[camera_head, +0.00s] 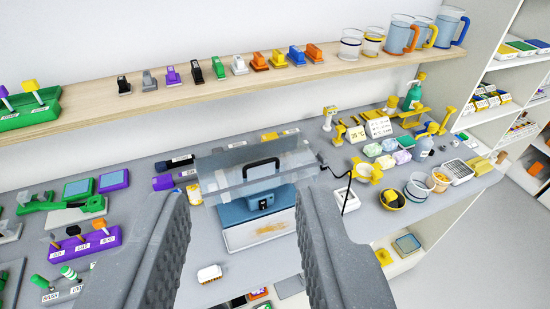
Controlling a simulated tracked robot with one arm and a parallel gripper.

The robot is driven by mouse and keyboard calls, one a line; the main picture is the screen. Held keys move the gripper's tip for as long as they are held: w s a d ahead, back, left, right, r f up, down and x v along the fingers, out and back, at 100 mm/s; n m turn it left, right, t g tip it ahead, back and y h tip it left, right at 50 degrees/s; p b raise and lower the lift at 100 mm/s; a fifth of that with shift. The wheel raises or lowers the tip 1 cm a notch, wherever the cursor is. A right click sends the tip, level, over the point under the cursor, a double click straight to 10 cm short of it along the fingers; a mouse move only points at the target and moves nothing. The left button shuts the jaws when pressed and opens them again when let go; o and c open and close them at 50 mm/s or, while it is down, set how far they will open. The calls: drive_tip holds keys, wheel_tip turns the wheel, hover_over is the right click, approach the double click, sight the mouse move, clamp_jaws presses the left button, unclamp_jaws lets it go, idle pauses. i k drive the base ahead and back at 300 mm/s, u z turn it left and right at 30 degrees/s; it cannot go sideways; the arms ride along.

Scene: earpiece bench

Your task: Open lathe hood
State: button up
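The lathe (258,205) stands on the grey bench in the middle of the camera_head view, with a blue body and a pale front panel. Its hood (226,176) is a clear, greyish cover with a black handle (261,167) at its upper front. The hood sits over the upper part of the lathe; I cannot tell whether it is fully down. My gripper (243,232) is open, with its two grey fingers apart on either side of the lathe in the picture. Nothing is between the fingertips but the view of the lathe. The gripper appears apart from the handle.
A wooden shelf (150,101) with small coloured devices, jugs and cups runs along the wall above. Green and purple holders (85,246) fill the bench at left. Bowls, bottles and a yellow stand (367,172) crowd the right. A small white box (209,273) lies in front of the lathe.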

sight(314, 164)
drive_tip(key=z, duration=0.05)
drive_tip(key=i, duration=1)
drive_tip(key=u, duration=0.05)
